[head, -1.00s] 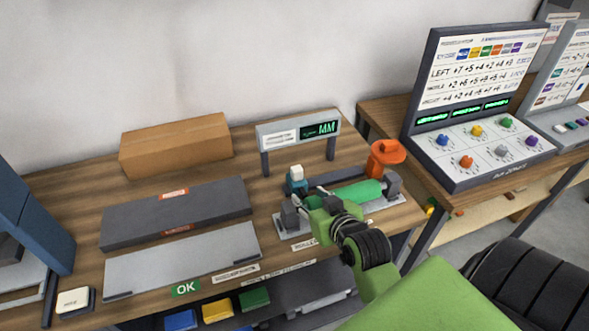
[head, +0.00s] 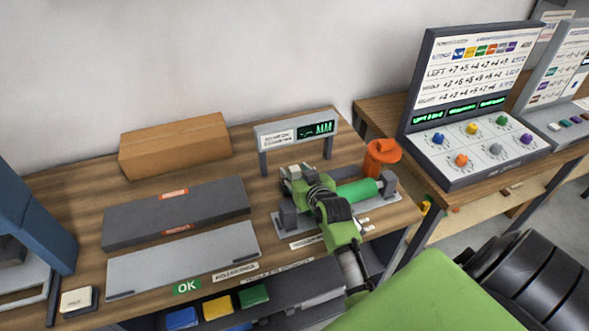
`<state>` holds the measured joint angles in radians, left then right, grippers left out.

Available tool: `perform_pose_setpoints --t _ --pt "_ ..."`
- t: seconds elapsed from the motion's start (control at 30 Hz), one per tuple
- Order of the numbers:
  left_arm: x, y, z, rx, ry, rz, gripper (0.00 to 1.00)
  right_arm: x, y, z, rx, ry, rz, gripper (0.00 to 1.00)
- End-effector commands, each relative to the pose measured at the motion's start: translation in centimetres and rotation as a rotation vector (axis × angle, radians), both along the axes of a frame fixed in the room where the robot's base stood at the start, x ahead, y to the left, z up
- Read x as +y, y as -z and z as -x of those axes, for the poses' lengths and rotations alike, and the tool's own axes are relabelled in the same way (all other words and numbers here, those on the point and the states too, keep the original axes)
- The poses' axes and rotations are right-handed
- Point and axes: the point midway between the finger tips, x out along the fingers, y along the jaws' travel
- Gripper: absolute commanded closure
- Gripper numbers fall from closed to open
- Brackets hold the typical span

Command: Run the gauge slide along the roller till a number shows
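The green roller (head: 360,190) lies across a grey cradle with an upright block at each end. Behind its left end, where the teal gauge slide with a pale top stood, my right gripper (head: 290,175) now covers the spot. The slide is mostly or wholly hidden, and I cannot tell whether the fingers are around it, touching it, or closed. My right arm hides the roller's left part. The gauge display (head: 318,129) on posts behind shows green dashes and "MM", with no number readable. My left gripper is not in view.
An orange round-topped part (head: 382,153) stands close behind the roller's right end. A cardboard box (head: 175,146), a dark long case (head: 175,213) and a grey plate (head: 185,259) lie to the left. A control console (head: 480,150) stands on the right-hand table.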

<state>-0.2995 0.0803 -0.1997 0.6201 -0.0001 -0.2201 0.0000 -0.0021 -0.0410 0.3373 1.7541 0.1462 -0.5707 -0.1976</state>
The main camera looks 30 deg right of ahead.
Motion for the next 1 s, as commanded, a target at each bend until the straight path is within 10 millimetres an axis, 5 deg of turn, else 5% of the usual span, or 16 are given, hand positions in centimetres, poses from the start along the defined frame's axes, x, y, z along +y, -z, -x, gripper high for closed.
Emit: perform_pose_setpoints --t 0.43,0.6,0.83,1.0 --pt "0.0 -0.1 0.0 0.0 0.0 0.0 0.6 -0.2 0.4 -0.9 -0.001 0.0 0.0 0.61" --pt "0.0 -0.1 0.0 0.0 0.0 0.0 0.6 -0.2 0.3 -0.9 -0.001 0.0 0.0 1.0" --pt "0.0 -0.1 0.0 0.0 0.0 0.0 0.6 -0.7 0.4 -0.8 0.001 0.0 0.002 1.0" --pt "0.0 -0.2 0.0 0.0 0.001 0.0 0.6 -3.1 0.3 -0.2 0.002 0.0 0.007 1.0"
